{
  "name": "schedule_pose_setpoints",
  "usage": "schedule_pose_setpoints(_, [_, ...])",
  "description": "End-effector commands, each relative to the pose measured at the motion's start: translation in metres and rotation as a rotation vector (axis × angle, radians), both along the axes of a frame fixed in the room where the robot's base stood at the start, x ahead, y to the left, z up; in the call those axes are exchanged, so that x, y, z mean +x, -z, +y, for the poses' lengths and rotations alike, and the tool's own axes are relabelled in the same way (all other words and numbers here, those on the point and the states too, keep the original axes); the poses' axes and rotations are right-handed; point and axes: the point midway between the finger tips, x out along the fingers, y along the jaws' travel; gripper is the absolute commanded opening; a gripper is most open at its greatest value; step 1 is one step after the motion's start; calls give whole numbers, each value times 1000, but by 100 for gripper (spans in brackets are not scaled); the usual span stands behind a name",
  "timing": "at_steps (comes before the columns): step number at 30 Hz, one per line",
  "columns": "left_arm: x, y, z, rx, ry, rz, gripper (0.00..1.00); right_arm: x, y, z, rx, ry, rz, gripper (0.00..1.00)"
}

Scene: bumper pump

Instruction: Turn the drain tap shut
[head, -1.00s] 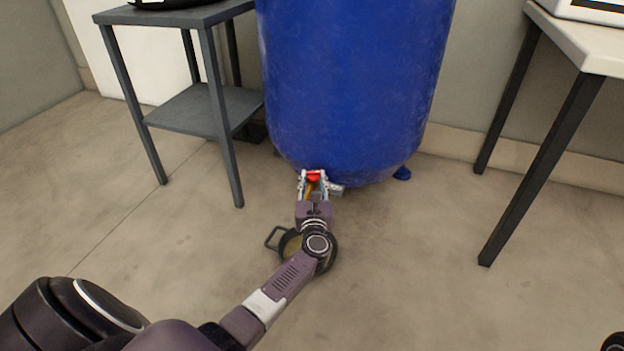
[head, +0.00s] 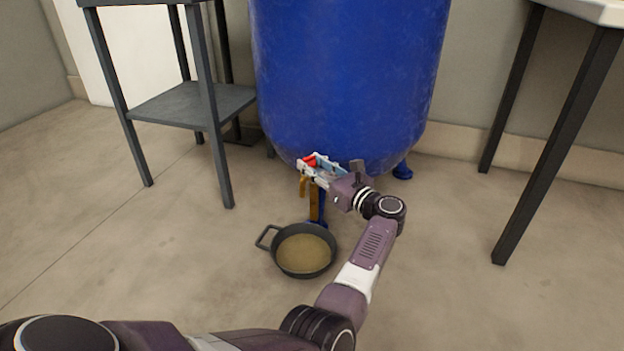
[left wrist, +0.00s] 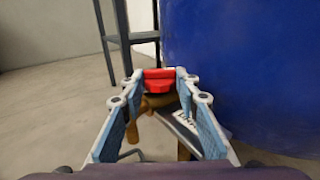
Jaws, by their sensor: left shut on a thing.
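The drain tap has a red handle (head: 310,160) and a brass-coloured body, low at the front of the blue tank (head: 345,80). My left gripper (head: 307,166) reaches it from the right and is shut on the red handle. In the left wrist view, the red handle (left wrist: 158,80) sits between the fingertips, with the brass spout (left wrist: 133,130) below. A brown strip (head: 314,205) runs down below the tap towards the pan; I cannot tell if it is flowing liquid. A dark pan (head: 283,266) holding brownish liquid stands on the floor below. My right gripper is out of view.
A grey shelf table (head: 190,103) stands left of the tank. A table with dark legs (head: 560,150) stands at the right. A blue tank foot (head: 402,171) rests on the floor. The floor around the pan is clear.

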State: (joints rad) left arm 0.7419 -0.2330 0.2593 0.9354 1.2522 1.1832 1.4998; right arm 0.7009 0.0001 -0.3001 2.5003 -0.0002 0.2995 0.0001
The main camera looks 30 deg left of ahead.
Motion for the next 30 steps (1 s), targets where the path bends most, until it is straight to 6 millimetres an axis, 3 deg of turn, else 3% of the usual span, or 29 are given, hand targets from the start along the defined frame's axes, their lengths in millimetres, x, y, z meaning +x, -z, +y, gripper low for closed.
schedule_pose_setpoints(1, [2, 4, -1, -2, -21, 0, 5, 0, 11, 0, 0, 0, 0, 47])
schedule_pose_setpoints(9, [3, 1, -1, -1, -116, -1, 5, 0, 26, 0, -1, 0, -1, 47])
schedule_pose_setpoints(30, [4, -1, 0, 1, -179, -2, 5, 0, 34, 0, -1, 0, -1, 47])
